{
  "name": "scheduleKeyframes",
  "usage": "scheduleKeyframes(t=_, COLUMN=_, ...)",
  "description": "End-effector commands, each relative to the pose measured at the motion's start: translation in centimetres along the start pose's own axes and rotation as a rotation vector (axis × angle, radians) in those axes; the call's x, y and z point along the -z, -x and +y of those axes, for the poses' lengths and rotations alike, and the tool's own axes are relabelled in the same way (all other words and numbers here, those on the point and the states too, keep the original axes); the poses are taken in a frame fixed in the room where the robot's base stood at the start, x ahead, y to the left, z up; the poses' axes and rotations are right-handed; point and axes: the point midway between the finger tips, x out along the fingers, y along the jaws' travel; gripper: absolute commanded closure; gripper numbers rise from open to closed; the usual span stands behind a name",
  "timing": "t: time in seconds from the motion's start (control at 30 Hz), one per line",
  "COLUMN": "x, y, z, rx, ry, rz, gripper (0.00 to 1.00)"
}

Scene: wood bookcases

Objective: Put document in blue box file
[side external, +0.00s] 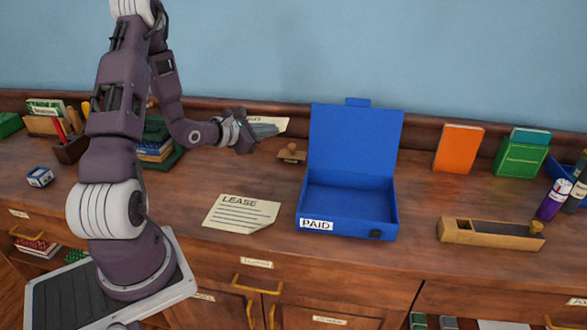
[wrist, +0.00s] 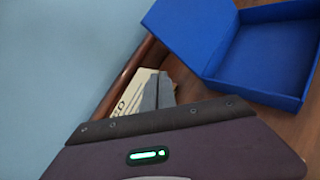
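The blue box file (side external: 350,205) stands open on the counter, its lid (side external: 355,140) raised at the back and a PAID label on its front. Its inside looks empty. The box also shows at the upper right of the wrist view (wrist: 265,55). My gripper (side external: 270,130) is left of the lid, above the counter, and appears shut on a cream document (side external: 281,123). Dark print shows on this document in the wrist view (wrist: 132,98); the fingers and hand hide much of it. Another document, marked LEASE (side external: 241,213), lies flat left of the box.
A wooden stamp (side external: 291,153) sits left of the lid. An orange book (side external: 458,148), a green box (side external: 520,157), a purple bottle (side external: 553,200) and a wooden block plane (side external: 490,233) stand to the right. Bare counter lies between LEASE and the box.

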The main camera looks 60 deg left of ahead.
Motion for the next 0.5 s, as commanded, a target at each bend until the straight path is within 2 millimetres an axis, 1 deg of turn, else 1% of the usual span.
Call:
scheduleKeyframes(t=0.03, x=-1.2, y=0.5, z=0.8, rx=-0.005, ry=-0.004, rz=-0.004, gripper=1.0)
scheduleKeyframes(t=0.1, x=-2.8, y=1.2, z=1.6, rx=-0.003, ry=-0.001, rz=-0.003, gripper=1.0)
scheduleKeyframes(t=0.2, x=-4.9, y=2.0, z=2.6, rx=0.001, ry=0.003, rz=-0.001, gripper=1.0)
scheduleKeyframes(t=0.3, x=-6.6, y=2.8, z=3.5, rx=0.003, ry=0.007, rz=0.003, gripper=1.0)
scheduleKeyframes(t=0.43, x=-8.5, y=3.5, z=4.3, rx=0.006, ry=0.013, rz=0.004, gripper=1.0)
scheduleKeyframes(t=0.47, x=-8.9, y=3.5, z=4.3, rx=0.009, ry=0.016, rz=0.005, gripper=1.0)
scheduleKeyframes(t=0.5, x=-9.5, y=2.9, z=3.7, rx=0.019, ry=0.021, rz=0.004, gripper=1.0)
